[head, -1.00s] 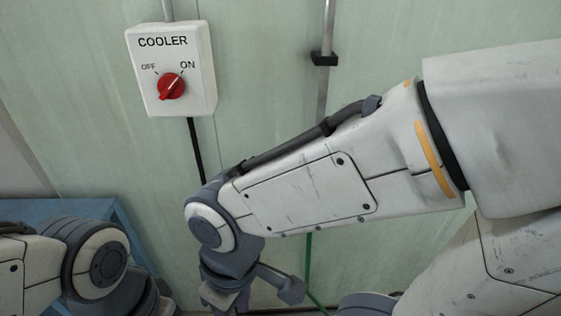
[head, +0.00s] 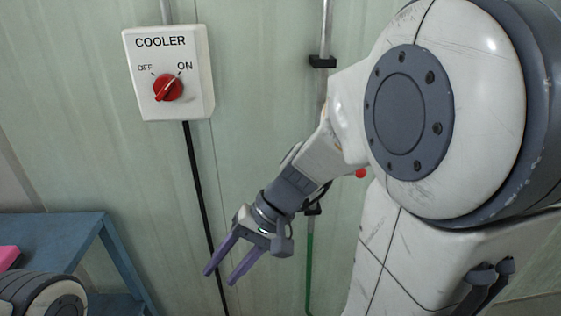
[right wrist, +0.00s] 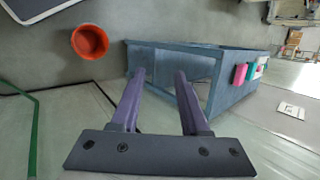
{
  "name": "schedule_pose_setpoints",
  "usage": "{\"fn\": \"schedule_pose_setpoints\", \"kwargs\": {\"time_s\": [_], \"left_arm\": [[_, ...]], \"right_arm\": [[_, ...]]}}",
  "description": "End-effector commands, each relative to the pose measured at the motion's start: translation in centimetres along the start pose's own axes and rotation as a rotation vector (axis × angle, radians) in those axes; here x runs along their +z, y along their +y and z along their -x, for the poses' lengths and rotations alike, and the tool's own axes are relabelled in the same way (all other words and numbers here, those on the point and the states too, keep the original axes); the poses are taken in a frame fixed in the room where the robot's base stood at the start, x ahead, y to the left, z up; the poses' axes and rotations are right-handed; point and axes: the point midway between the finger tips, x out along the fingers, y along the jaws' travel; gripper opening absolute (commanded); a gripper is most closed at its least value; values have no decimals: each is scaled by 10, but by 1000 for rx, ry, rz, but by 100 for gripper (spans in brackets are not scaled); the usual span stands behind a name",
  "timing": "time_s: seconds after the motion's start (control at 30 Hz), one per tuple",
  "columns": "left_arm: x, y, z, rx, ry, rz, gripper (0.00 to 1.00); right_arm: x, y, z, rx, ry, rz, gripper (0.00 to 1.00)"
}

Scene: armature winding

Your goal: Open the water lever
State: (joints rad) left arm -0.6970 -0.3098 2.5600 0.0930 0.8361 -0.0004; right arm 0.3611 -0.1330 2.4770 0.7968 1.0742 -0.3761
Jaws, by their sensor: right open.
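A small red knob (head: 361,173) shows at the edge of my right arm in the head view, beside the vertical metal pipe (head: 326,40). It may be the end of the water lever; the rest is hidden behind my arm. A green hose (head: 309,260) runs down below the pipe. My right gripper (head: 220,278) is open and empty, pointing down and left, to the left of the hose and below the knob. Its spread fingers also show in the right wrist view (right wrist: 160,80), with nothing between them. My left gripper is out of view.
A blue table (head: 60,235) stands at the left. An orange bucket (right wrist: 89,42) shows in the right wrist view.

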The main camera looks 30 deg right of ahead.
Motion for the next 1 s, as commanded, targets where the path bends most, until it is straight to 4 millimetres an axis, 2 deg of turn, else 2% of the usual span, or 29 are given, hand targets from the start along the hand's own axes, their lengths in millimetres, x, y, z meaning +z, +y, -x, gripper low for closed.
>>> {"fn": "schedule_pose_setpoints", "kwargs": {"time_s": [0.03, 0.17, 0.27, 0.43, 0.57, 0.7, 0.83, 1.0], "left_arm": [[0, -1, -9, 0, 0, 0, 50], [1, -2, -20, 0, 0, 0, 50], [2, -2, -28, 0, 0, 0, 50], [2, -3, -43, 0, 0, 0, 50], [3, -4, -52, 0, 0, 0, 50], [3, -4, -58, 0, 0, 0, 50], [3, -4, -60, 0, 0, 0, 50], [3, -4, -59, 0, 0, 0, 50]], "right_arm": [[-18, 9, 6, -63, 52, -75, 45], [-60, 25, 34, -231, 200, -222, 45], [-89, 46, 64, -357, 336, -322, 45], [-128, 98, 130, -550, 615, -459, 45], [-138, 145, 182, -661, 834, -532, 45], [-136, 186, 225, -731, 1022, -577, 45], [-130, 207, 247, -760, 1120, -595, 45], [-136, 211, 253, -769, 1151, -598, 45]]}}
